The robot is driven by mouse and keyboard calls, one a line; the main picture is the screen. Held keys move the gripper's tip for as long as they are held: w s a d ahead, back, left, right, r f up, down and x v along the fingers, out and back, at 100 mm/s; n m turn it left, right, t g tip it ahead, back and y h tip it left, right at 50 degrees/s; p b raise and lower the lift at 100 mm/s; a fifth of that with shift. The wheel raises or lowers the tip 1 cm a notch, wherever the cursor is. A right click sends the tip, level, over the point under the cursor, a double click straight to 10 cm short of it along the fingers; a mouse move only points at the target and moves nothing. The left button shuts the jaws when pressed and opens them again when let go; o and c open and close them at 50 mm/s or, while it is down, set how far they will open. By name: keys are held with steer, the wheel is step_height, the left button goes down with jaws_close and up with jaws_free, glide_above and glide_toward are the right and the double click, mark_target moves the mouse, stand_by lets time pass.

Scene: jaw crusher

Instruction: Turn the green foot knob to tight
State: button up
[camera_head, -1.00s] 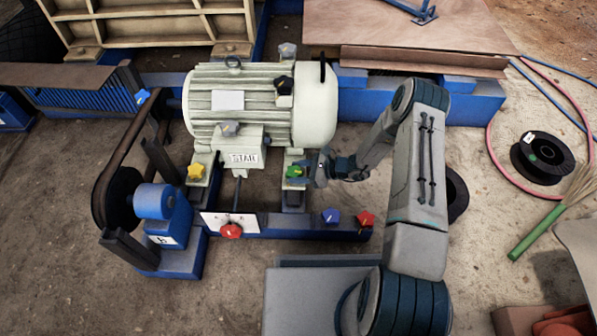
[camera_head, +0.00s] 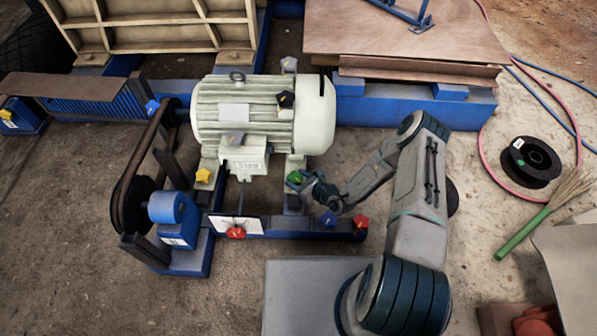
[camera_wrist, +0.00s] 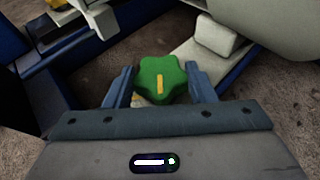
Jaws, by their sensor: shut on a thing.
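The green foot knob (camera_head: 295,178) sits at the motor's front right foot. In the wrist view the green knob (camera_wrist: 160,80) is star-shaped with a yellow pointer stripe running nearly straight up and down in the picture. My gripper (camera_head: 309,180) reaches it from the right; in the wrist view my gripper's fingers (camera_wrist: 160,88) stand on either side of the knob, shut on it. The grey-green motor (camera_head: 262,112) stands behind the knob. Any tight or loose marking by the knob is too small or hidden to read.
A yellow knob (camera_head: 203,175) is on the other front foot. A red knob (camera_head: 236,233) is on a white plate, with a blue knob (camera_head: 327,220) and another red knob (camera_head: 361,221) on the blue rail. A belt drive (camera_head: 140,165) stands left.

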steer(key=m+p, duration=0.1)
steer(key=m+t+h+p, duration=0.1)
steer(key=t+h+p, duration=0.1)
steer(key=p, duration=0.1)
steer(key=shift+s+a+r+m, duration=0.2)
steer(key=shift+s+r+m, duration=0.1)
steer(key=shift+m, duration=0.1)
steer(key=m+h+p, duration=0.1)
steer(key=m+t+h+p, duration=0.1)
steer(key=h, duration=0.1)
steer(key=shift+a+f+m, duration=0.1)
steer(key=shift+f+m, duration=0.15)
steer(key=shift+m, duration=0.05)
steer(key=m+h, duration=0.2)
steer(key=shift+a+f+t+h, duration=0.1)
steer(key=shift+f+t+h, duration=0.05)
steer(key=shift+t+h, duration=0.25)
steer(key=shift+m+h, duration=0.7)
steer(key=shift+w, duration=0.1)
steer(key=o, duration=1)
